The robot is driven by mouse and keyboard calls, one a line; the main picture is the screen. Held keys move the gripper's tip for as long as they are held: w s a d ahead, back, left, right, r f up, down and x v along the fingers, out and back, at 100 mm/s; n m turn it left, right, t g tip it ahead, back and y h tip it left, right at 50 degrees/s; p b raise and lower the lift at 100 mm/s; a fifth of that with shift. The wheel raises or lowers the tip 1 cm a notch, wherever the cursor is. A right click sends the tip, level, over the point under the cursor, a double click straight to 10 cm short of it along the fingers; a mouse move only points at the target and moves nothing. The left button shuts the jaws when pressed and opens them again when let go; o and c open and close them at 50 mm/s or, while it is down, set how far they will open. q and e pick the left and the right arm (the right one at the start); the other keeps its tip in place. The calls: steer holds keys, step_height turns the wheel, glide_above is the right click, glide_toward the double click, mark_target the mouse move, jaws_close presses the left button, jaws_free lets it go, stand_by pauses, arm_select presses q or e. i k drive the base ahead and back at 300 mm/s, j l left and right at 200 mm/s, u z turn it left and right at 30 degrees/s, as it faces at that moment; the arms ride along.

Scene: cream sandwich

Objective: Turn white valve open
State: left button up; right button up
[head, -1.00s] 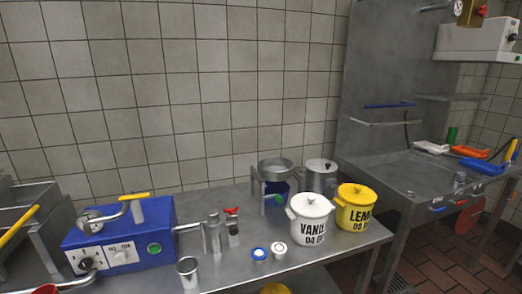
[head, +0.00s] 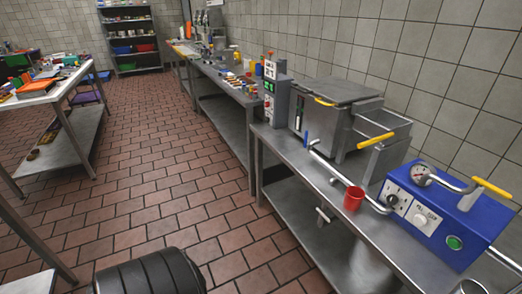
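No valve that I can clearly identify as the white one shows in the head view. A blue machine (head: 465,228) stands on the steel counter at the right. A pale curved pipe (head: 338,176) runs along the counter's front to the machine's left side. A small blue handle (head: 306,138) stands near the pipe's far end. Neither of my grippers is in view.
A steel fryer-like unit (head: 338,112) stands behind. A table with colored trays (head: 40,86) is at the left. The tiled floor (head: 160,170) between is clear. A dark rounded object (head: 150,273) is at the bottom edge.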

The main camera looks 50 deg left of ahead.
mark_target(319, 209)
steer(key=u, duration=0.95)
